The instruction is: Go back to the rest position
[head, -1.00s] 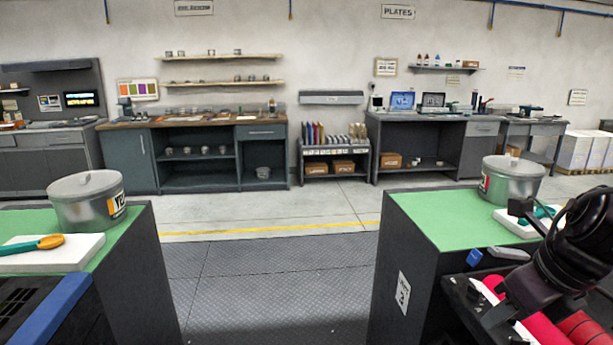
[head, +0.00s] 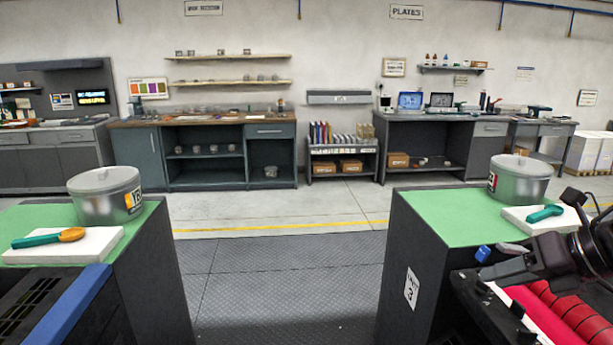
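My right gripper (head: 492,270) comes in from the right edge, dark, low over the front of the right ink unit. Its fingers point left and blend with the dark unit, so I cannot tell whether they are open. I see nothing clearly held in it. My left gripper is out of view. On the right unit's green top (head: 440,215) stand a lidded metal can (head: 520,182) and a white pad with a teal-handled tool (head: 545,213) on it. On the left unit are a similar can (head: 103,197) and a white pad with a teal and orange tool (head: 48,238).
Red rollers (head: 560,310) lie in the right unit below my gripper. A blue knob (head: 483,253) and a grey oval part are close to it. A blue bar (head: 68,305) edges the left unit. The floor (head: 285,275) between the units is clear. Benches line the back wall.

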